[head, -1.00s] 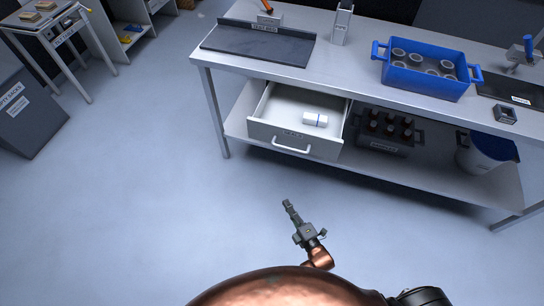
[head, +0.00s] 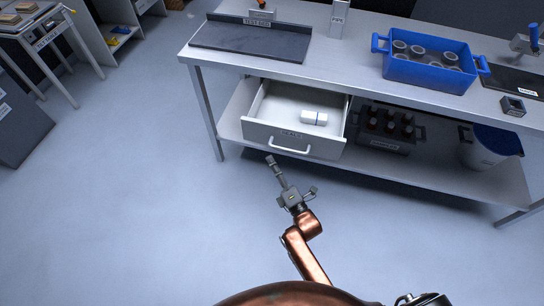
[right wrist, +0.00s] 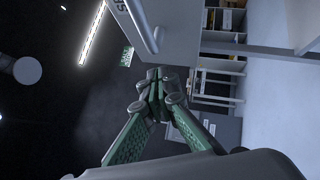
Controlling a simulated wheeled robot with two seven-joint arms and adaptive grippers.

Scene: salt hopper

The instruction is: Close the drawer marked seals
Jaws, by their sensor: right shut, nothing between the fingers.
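The drawer (head: 262,136) under the steel bench is pulled open. Its pale front carries a label, too small to read fully in the head view, and a white bar handle (head: 290,151). A small white box with a blue band (head: 314,118) lies inside. My right gripper (head: 270,159) is shut and empty, just in front of the drawer and left of the handle, apart from it as far as I can tell. In the right wrist view, the fingertips (right wrist: 155,78) are together, with the drawer front (right wrist: 183,32) and handle (right wrist: 146,30) ahead. My left gripper is not in view.
A dark crate of bottles (head: 386,130) and a white bin with blue liner (head: 487,150) stand on the lower shelf, right of the drawer. A blue crate (head: 428,76) of grey rings sits on the bench top. The floor (head: 130,200) before the bench is clear.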

